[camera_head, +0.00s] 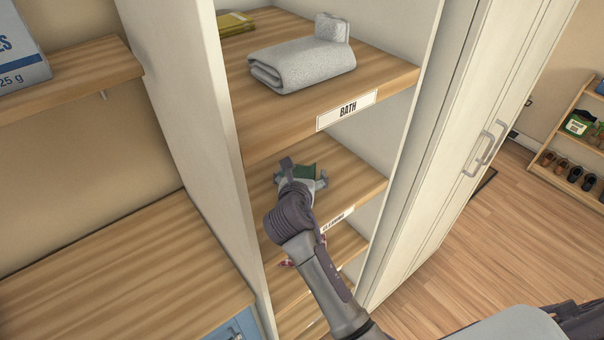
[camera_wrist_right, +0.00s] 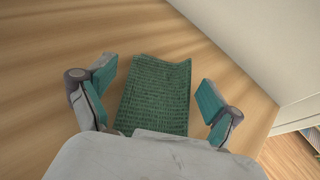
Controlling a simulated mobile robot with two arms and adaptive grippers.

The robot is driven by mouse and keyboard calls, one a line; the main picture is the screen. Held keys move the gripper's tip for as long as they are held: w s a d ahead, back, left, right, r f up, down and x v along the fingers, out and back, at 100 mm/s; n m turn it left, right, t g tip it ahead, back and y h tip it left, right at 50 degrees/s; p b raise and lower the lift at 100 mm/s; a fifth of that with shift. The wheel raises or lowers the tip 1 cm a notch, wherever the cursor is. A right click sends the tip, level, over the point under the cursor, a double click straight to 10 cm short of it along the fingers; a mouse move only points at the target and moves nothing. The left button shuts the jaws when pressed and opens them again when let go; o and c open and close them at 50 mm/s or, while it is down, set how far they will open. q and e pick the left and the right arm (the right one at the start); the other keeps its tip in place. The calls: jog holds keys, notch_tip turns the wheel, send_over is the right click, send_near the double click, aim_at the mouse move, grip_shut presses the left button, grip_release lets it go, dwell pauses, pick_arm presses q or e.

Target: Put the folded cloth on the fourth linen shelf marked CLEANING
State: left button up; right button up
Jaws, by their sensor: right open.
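The green folded cloth (camera_head: 305,171) lies on a wooden shelf (camera_head: 355,185) below the BATH shelf. This shelf's front label (camera_head: 338,219) is partly hidden by my right arm and seems to read CLEANING. My right gripper (camera_head: 302,182) reaches into this shelf space at the cloth. In the right wrist view, the cloth (camera_wrist_right: 157,95) lies flat on bare wood between the two spread fingers of the right gripper (camera_wrist_right: 157,78). Gaps show between it and both fingers; its near end is hidden by the gripper body. My left gripper is out of view.
The BATH shelf (camera_head: 262,138) above holds a grey folded towel (camera_head: 302,65) and a yellow folded cloth (camera_head: 236,23). A red-and-white cloth (camera_head: 288,263) shows on a shelf below. White side panels (camera_head: 185,90) bound the shelves. The wood around the green cloth is clear.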

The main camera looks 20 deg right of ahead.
jog(key=shift+r, duration=0.15)
jog(key=p+v, duration=0.2)
jog(key=shift+s+a+r, duration=0.1)
jog(key=shift+s+r, duration=0.05)
jog(key=shift+r, duration=0.15)
jog(key=v, duration=0.9)
jog(key=shift+s+a+f, duration=0.1)
jog(key=shift+s+a, duration=0.05)
jog(key=shift+s, duration=0.15)
jog(key=shift+f, duration=0.1)
